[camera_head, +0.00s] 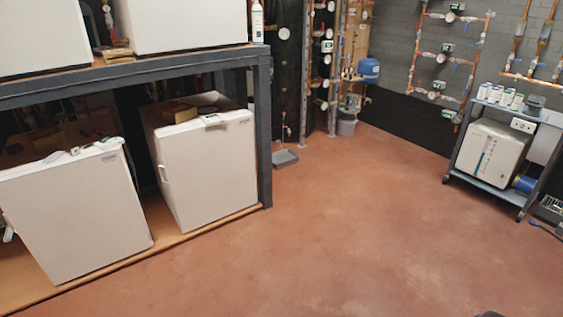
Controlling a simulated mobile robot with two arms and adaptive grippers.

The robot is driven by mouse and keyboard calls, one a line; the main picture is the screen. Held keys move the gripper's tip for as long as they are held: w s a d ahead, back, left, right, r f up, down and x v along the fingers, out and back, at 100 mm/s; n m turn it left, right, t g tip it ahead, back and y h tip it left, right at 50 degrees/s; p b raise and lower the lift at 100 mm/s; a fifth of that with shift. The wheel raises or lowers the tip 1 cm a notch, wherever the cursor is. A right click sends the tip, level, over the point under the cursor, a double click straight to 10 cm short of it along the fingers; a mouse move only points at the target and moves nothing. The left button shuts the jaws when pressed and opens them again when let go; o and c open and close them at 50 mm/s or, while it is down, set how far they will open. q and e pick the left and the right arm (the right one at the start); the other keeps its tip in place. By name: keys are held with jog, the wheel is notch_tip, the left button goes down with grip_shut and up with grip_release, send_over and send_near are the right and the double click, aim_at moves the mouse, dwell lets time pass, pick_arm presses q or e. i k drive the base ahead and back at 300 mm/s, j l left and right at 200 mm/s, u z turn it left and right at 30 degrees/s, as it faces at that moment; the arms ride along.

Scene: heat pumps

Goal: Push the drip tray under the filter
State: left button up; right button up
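A shallow grey drip tray (285,158) lies on the red floor, just right of the rack's front post and near the foot of a dark wall panel. A small pipe fitting (284,128) hangs above it against the panel. I cannot tell whether this fitting is the filter, or whether the tray is directly below it. Neither of my grippers shows in the head view. A small dark shape at the bottom edge, right of the middle, is too cut off to identify.
A dark metal rack (263,130) with white heat pump units (205,165) fills the left. A wheeled cart (485,186) stands at the right. The floor (350,220) between is clear.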

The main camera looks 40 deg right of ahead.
aim_at(286, 157)
jog(key=i+l+z, duration=1)
jog(key=i+z, duration=0.35)
jog(key=i, duration=0.25)
jog(key=i+z, duration=0.15)
jog(key=i, duration=0.65)
jog(key=i+z, duration=0.2)
jog(key=i, duration=0.65)
jog(key=i+j+z, duration=0.15)
jog(key=i, duration=0.65)
jog(key=i+u, duration=0.15)
jog(key=i, duration=0.3)
jog(key=i+l+u, duration=0.15)
jog(key=i, duration=0.35)
jog(key=i+l+u, duration=0.15)
jog(key=i, duration=0.3)
